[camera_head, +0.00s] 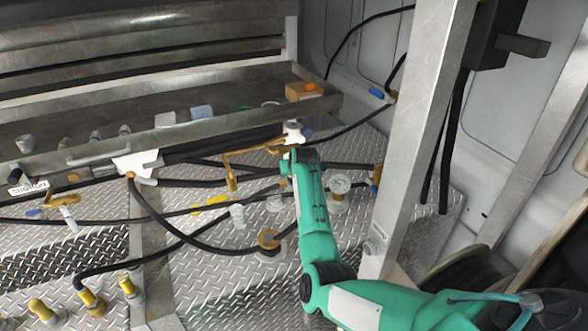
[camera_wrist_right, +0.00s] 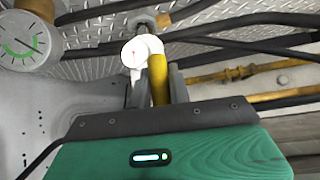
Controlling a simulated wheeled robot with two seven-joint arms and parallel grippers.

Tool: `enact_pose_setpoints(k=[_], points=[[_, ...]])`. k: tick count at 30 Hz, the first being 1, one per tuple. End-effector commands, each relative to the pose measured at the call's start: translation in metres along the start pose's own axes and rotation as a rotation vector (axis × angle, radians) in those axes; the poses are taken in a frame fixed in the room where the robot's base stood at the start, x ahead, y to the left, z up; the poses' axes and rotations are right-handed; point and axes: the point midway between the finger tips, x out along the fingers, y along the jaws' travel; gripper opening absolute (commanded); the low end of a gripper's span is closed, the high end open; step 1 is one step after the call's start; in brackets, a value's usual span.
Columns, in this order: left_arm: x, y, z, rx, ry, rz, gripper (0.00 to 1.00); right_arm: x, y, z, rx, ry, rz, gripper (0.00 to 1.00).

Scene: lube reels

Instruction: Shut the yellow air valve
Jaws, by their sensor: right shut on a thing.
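A yellow valve handle (camera_wrist_right: 158,78) with a round white cap (camera_wrist_right: 142,48) shows in the right wrist view. My right gripper (camera_wrist_right: 156,92) has its two dark fingers on either side of the yellow handle and is shut on it. In the head view my teal right arm reaches up from the lower right, and my right gripper (camera_head: 288,168) is among the hoses below the metal tray. The held handle is mostly hidden there by the arm. Another yellow handle (camera_head: 210,203) lies along a black hose to the left. My left gripper is not in view.
A pressure gauge (camera_head: 340,185) stands just right of my gripper. A brass pipe (camera_head: 255,149) and black hoses run close by. The metal tray (camera_head: 235,124) overhangs at the back. A metal post (camera_head: 415,130) rises on the right. Yellow-capped fittings (camera_head: 90,301) stand at lower left.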

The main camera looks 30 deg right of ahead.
Motion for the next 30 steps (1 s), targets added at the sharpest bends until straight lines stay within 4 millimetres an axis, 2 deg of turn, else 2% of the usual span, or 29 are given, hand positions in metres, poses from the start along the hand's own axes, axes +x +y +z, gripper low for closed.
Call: enact_pose_setpoints(k=[10, 11, 14, 25, 30], points=[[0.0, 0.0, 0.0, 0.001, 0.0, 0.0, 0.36, 0.001, -0.002, 0.002, 0.007, -0.005, -0.006, 0.0], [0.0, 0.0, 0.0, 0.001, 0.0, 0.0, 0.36, 0.001, -0.002, 0.002, 0.007, -0.005, -0.006, 0.21], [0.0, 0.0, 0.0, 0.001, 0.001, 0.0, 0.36, 0.001, -0.002, 0.002, 0.006, -0.005, -0.006, 0.41], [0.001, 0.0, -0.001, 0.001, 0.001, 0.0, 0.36, -0.002, -0.001, 0.001, 0.004, -0.003, -0.004, 0.41], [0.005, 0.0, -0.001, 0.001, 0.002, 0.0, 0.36, -0.014, -0.001, 0.002, 0.004, -0.001, -0.003, 0.41]])
